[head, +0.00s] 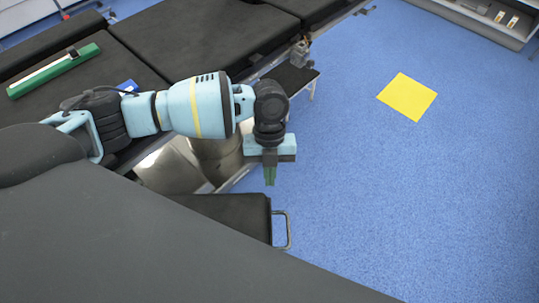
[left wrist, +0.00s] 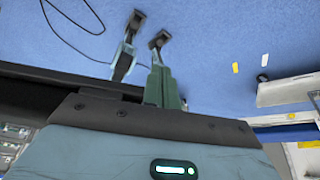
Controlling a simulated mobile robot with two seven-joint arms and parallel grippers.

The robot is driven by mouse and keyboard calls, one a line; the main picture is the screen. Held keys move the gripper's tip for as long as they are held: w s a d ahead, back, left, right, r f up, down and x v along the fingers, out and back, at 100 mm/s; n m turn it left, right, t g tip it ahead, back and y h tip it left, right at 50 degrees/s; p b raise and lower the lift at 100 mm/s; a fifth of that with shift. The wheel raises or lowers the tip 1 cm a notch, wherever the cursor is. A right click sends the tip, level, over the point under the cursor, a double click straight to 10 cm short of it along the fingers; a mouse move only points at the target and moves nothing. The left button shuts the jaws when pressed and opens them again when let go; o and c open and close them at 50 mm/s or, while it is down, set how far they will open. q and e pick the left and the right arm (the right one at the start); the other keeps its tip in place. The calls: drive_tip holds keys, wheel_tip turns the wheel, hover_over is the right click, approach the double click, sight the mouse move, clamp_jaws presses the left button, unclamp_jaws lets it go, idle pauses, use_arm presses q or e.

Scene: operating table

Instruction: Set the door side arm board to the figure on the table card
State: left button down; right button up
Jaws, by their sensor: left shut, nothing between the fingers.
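The operating table (head: 150,42) has black pads and runs across the upper left of the head view. A black padded board (head: 225,212) with a metal loop handle (head: 288,231) juts out below my left arm; it looks like an arm board. A second, smaller dark board (head: 292,78) is at the table's side, partly behind my arm. I cannot tell which is the door side one. My left gripper (head: 270,175) is shut and empty, pointing down just above the handle in the picture, apparently apart from it. Its green fingers show in the left wrist view (left wrist: 162,85). No readable card shows.
A green bar with a white strip (head: 55,70) and a small blue item (head: 127,87) lie on the table. A yellow square (head: 408,96) lies on the open blue floor at right. A pale cabinet (head: 485,18) stands at upper right. A cable (left wrist: 75,30) shows in the left wrist view.

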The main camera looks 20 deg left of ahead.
use_arm(q)
drive_tip(key=shift+s+d+r, duration=0.1)
drive_tip(key=shift+s+d, duration=0.2)
drive_tip(key=shift+s, duration=0.3)
drive_tip(key=shift+s+d+r, duration=0.1)
drive_tip(key=shift+s+d, duration=0.2)
drive_tip(key=shift+s, duration=0.3)
drive_tip(key=s+d+m+y+p, duration=0.1)
drive_tip(key=s+d+m+p, duration=0.2)
drive_tip(key=s, duration=0.7)
drive_tip(key=shift+d+p, duration=0.3)
drive_tip(key=shift+d, duration=0.8)
drive_tip(key=shift+w, duration=0.1)
